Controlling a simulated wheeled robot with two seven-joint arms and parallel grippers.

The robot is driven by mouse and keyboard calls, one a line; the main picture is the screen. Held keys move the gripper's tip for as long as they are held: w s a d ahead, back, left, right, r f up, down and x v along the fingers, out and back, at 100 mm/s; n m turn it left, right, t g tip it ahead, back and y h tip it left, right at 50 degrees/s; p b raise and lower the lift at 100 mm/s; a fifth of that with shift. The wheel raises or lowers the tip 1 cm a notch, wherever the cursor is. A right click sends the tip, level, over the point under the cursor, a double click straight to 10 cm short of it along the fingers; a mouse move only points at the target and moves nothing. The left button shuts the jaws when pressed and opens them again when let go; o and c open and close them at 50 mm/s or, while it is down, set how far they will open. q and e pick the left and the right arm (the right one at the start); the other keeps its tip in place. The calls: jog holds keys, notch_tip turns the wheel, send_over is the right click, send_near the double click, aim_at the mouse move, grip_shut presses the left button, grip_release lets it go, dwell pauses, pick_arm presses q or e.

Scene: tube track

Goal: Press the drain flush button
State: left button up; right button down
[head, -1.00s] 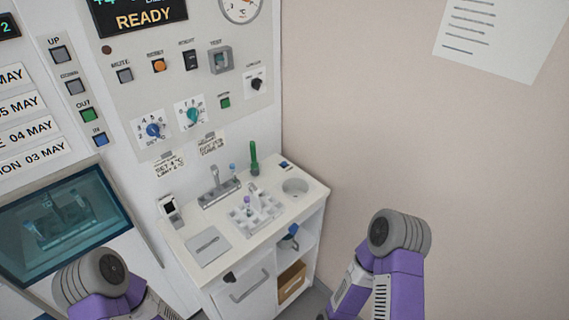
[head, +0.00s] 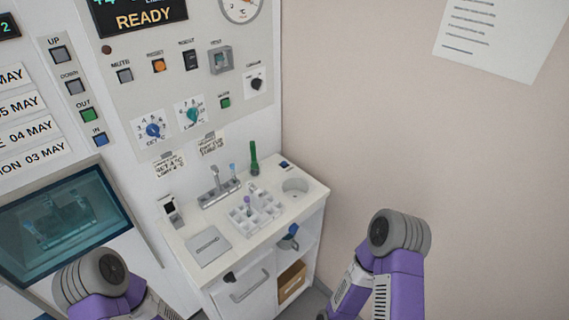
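A small dark blue button (head: 285,164) sits on the back right corner of the white counter (head: 205,276), behind a round drain basin (head: 295,187). I cannot read any label on it, so I cannot tell for sure that it is the drain flush button. Neither of my grippers shows. Only purple and grey links of my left arm at the lower left and my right arm at the lower right are in view, apart from the counter top.
A tube rack (head: 256,212), a green tube (head: 254,158) and a grey plate (head: 208,246) stand or lie on the counter. The wall panel has other buttons, including green (head: 89,115), blue (head: 100,139) and orange (head: 158,65). The wall at right is bare except for a paper sheet (head: 490,35).

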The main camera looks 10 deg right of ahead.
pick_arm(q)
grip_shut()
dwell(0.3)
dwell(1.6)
